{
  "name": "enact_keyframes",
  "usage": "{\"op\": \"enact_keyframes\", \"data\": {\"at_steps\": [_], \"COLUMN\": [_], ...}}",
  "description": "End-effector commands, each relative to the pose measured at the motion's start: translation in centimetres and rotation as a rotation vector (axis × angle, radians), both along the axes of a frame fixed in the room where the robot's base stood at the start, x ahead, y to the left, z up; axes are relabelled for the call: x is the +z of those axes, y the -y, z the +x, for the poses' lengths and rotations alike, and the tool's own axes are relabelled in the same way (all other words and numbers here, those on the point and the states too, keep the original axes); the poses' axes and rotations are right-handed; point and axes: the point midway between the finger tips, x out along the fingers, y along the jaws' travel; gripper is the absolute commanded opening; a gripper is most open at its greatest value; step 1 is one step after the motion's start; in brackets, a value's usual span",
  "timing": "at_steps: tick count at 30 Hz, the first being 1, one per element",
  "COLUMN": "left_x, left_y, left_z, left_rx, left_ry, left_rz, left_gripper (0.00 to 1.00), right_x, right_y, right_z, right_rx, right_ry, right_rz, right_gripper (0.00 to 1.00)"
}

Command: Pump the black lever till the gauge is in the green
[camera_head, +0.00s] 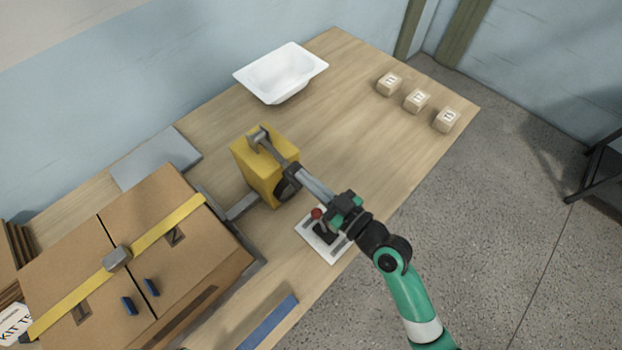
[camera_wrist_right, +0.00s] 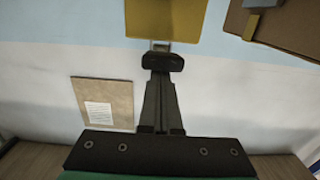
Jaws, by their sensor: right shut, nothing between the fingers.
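The yellow pump box (camera_head: 258,170) stands on the table in the head view, and its yellow body (camera_wrist_right: 165,18) shows at the top of the right wrist view. A grey bracket and lever arm (camera_head: 262,140) sit on its top. The lever's black grip (camera_wrist_right: 162,62) lies across the tips of my right gripper (camera_wrist_right: 160,80) in the wrist view; I cannot tell whether they touch. My right gripper (camera_head: 302,176) is shut and empty, pointing at the box. A dark round part (camera_head: 288,188), perhaps the gauge, is on the box's side; no needle or green is readable. My left gripper is not in view.
A white panel with a red-knobbed stick (camera_head: 318,213) lies under my right wrist. A strapped cardboard carton (camera_head: 190,235) stands at left. A white basin (camera_head: 285,75) and several wooden blocks (camera_head: 415,100) are farther back. A blue strip (camera_head: 268,322) lies near the front edge.

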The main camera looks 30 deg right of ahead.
Motion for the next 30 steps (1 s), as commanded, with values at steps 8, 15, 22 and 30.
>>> {"op": "enact_keyframes", "data": {"at_steps": [8, 15, 22, 30], "left_x": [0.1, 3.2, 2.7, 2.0], "left_y": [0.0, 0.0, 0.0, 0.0], "left_z": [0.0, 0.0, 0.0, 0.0], "left_rx": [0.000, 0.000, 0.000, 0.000], "left_ry": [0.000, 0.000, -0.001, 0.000], "left_rz": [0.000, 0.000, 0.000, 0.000], "left_gripper": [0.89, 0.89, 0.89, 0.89], "right_x": [-0.1, 3.5, 3.9, 4.4], "right_y": [0.0, -0.2, 1.4, 2.9], "right_z": [0.0, -0.3, -4.6, -9.0], "right_rx": [0.002, 0.007, 0.004, 0.005], "right_ry": [-0.008, -0.005, -0.005, -0.003], "right_rz": [-0.002, -0.001, -0.001, -0.001], "right_gripper": [0.00, 0.00, 0.00, 0.00]}}
